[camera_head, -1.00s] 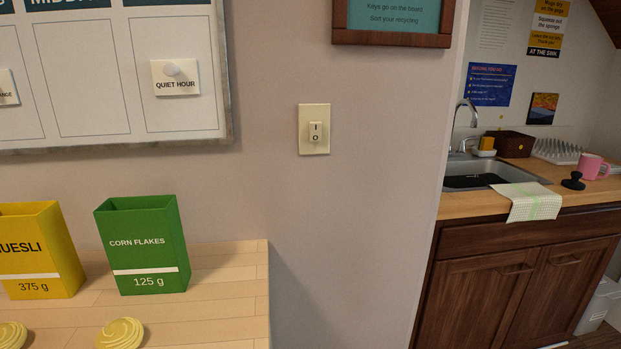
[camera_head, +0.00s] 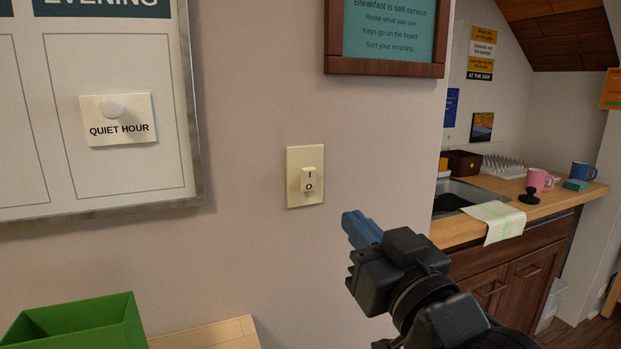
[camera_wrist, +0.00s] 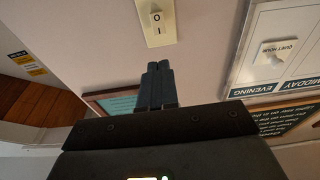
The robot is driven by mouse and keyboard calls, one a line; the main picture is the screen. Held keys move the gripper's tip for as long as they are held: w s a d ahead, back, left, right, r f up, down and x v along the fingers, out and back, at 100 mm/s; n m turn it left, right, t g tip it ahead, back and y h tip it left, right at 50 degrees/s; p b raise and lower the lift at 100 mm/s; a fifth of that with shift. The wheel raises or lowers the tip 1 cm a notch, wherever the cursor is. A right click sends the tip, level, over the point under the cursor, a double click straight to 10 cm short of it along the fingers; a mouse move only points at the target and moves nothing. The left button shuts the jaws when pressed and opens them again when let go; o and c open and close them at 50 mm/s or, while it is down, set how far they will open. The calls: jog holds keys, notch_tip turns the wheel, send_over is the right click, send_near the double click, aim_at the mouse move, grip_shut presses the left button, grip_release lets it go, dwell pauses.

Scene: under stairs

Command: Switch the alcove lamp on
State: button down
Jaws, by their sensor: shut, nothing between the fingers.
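The wall switch (camera_head: 305,177) is a cream plate with a rocker marked I above O, mounted on the wall between the board and the framed sign. No lamp shows in view. My gripper (camera_head: 356,226) is to the right of and below the switch, apart from it, with its blue fingers together and empty. In the wrist view, the switch plate (camera_wrist: 156,20) shows just beyond the tips of my shut gripper (camera_wrist: 158,66), upside down to the head view. The rocker's exact tilt is hard to tell.
A white planner board (camera_head: 100,110) hangs left of the switch. A framed sign (camera_head: 388,68) is above right. A green box (camera_head: 80,325) stands on a wooden top (camera_head: 215,337) below left. The sink counter (camera_head: 455,232) is at the right. The wall around the switch is clear.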

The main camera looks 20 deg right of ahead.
aim_at(310, 172)
jog(key=w+p, duration=0.1)
jog(key=w, duration=0.3)
jog(key=w+r+p, duration=0.1)
jog(key=w, duration=0.4)
jog(key=w+r+p, duration=0.1)
jog(key=w, duration=0.3)
jog(key=shift+w+r, duration=0.2)
jog(key=shift+w, duration=0.15)
